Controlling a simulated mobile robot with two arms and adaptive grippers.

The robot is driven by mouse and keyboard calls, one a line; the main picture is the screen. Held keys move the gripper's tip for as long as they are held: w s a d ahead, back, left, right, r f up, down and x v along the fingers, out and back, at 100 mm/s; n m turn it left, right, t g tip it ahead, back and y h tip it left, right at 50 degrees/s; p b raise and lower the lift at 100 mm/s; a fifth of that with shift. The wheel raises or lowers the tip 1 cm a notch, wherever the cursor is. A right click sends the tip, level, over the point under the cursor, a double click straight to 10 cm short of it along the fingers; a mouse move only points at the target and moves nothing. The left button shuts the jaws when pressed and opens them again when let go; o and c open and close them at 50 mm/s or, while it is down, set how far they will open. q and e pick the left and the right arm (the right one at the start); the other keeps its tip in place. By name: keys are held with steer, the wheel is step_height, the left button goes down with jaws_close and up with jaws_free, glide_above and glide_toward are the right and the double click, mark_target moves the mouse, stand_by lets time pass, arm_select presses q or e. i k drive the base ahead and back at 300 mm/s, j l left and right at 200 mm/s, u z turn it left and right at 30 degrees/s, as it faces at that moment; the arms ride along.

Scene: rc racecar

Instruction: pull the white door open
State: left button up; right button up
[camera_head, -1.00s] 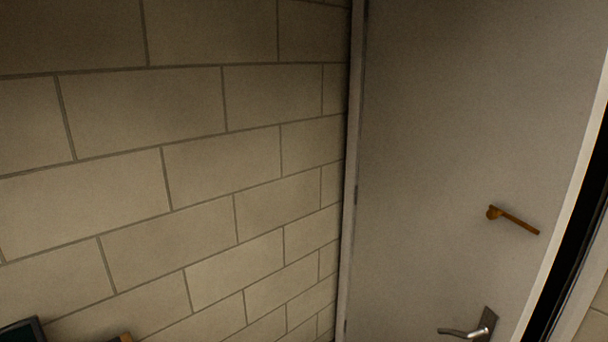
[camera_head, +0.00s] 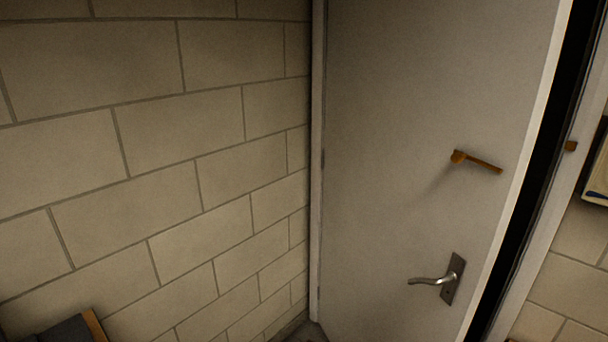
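The white door (camera_head: 400,130) fills the right middle of the head view. A dark gap (camera_head: 535,165) runs between its right edge and the frame, so it stands ajar. A silver lever handle (camera_head: 432,281) on a dark plate (camera_head: 453,279) sits low near that edge. An orange-brown bar latch (camera_head: 477,162) is fixed above it, pointing right. Neither of my grippers is in view.
A pale block wall (camera_head: 160,150) covers the left side. A dark object with an orange-brown edge (camera_head: 94,325) is at the bottom left.

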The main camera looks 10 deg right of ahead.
mark_target(410, 85)
steer(key=l+z, duration=0.15)
steer(key=z, duration=0.55)
